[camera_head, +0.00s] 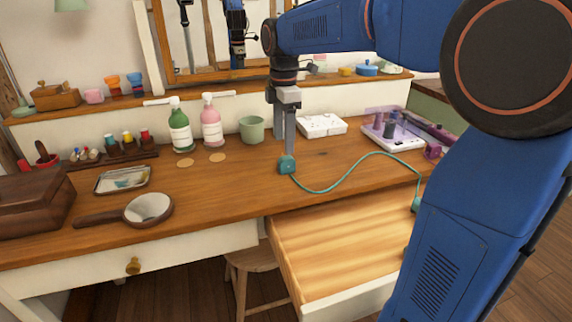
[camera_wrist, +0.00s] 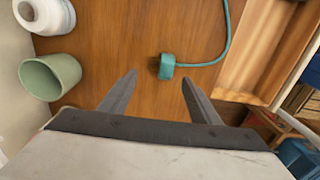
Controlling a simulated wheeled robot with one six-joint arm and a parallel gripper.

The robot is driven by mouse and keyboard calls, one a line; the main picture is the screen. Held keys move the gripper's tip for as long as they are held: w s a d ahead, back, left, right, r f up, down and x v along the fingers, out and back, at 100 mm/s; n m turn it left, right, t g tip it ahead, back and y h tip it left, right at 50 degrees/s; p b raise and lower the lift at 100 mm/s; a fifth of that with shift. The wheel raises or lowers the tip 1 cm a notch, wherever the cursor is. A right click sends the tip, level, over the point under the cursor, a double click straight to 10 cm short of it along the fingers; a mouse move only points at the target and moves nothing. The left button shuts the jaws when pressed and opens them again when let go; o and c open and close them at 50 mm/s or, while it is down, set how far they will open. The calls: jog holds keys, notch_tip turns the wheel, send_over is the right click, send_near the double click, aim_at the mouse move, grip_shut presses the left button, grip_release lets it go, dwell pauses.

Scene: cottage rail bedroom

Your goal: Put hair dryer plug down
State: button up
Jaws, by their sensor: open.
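The teal hair dryer plug (camera_head: 287,165) rests on the wooden vanity top, near the edge above the pulled-out drawer. Its teal cord (camera_head: 345,178) curves right across the top toward a teal piece (camera_head: 416,203) by my arm. In the wrist view the plug (camera_wrist: 167,66) lies on the wood beyond my fingertips, between their lines, with bare wood around it. My gripper (camera_wrist: 158,77) is open and empty. In the head view my gripper (camera_head: 289,138) points down just above the plug, and its fingers partly overlap each other there.
The open drawer (camera_head: 335,255) looks empty. A green cup (camera_head: 252,129), pink bottle (camera_head: 211,122) and green bottle (camera_head: 180,128) stand left of my gripper. A white box (camera_head: 322,125) sits behind. A hand mirror (camera_head: 148,208) lies at left. Wood between is clear.

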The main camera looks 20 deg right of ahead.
aim_at(286, 164)
jog(key=shift+s+d+f, duration=0.1)
jog(key=shift+d+f, duration=0.05)
jog(key=shift+f, duration=1.55)
jog(key=shift+s+d+f, duration=0.1)
jog(key=shift+f, duration=1.55)
jog(key=c, duration=1.2)
jog(key=shift+o, duration=0.2)
jog(key=shift+w+r, duration=0.1)
